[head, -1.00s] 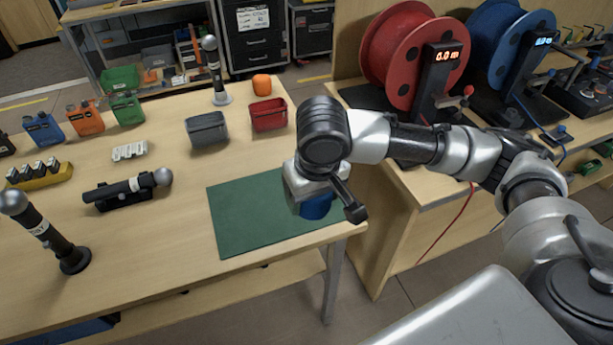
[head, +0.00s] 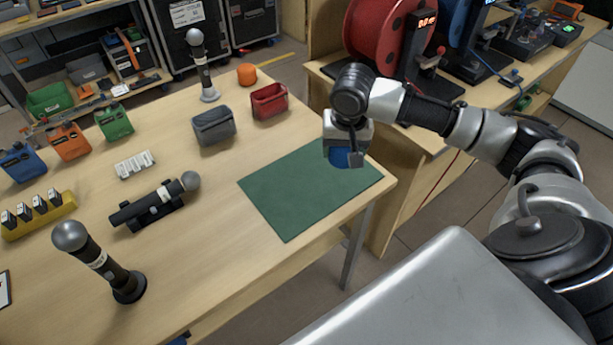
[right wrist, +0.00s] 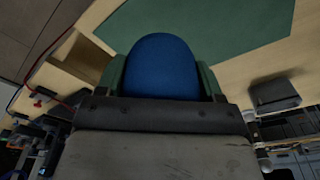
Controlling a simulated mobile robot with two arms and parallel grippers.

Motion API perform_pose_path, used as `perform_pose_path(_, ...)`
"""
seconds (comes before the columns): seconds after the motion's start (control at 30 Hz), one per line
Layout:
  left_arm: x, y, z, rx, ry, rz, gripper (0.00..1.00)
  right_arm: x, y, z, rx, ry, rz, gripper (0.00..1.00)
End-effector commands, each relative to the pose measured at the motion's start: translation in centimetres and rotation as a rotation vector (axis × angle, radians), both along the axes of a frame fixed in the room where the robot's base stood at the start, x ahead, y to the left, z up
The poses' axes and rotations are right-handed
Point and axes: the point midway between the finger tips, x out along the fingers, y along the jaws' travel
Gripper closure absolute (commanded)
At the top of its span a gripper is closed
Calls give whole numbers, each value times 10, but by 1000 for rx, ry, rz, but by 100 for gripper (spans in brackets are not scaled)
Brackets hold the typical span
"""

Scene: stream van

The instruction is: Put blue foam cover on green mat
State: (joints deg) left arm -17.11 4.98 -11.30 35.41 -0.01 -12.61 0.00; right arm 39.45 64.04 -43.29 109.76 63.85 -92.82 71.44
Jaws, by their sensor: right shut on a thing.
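The blue foam cover (head: 342,158) is in my right gripper (head: 348,150), at the green mat's right part in the head view. In the right wrist view the rounded blue foam cover (right wrist: 160,66) sits between the two fingers of the right gripper (right wrist: 161,78), which is shut on it. The green mat (head: 285,195) lies flat near the table's right front corner; it also shows in the right wrist view (right wrist: 235,28). Whether the cover touches the mat is hidden by the gripper. My left gripper is not in view.
A grey bin (head: 213,125), a red bin (head: 269,101) and an orange foam cover (head: 247,74) stand behind the mat. Microphones stand on the table, such as one at the front left (head: 98,262). A red cable reel (head: 385,35) is on the bench behind my right arm.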

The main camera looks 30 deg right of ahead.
Motion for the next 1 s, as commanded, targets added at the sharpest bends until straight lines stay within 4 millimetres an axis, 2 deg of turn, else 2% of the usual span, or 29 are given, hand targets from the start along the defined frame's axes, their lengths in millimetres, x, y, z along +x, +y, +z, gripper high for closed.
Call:
perform_pose_path(0.03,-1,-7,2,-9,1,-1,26,-1,-14,-1,-8,2,-39,61)
perform_pose_path(0.07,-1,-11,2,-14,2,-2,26,0,-19,-1,-12,0,-56,61)
perform_pose_path(0.17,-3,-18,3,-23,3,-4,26,3,-24,-6,-14,-3,-83,61)
perform_pose_path(0.27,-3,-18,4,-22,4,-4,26,13,-11,-15,-13,-5,-84,61)
perform_pose_path(0.6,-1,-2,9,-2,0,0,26,56,51,-59,-15,-4,-83,61)
perform_pose_path(0.87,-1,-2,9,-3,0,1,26,67,66,-76,-17,-4,-85,61)
perform_pose_path(1.0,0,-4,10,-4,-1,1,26,66,66,-97,-18,-2,-86,61)
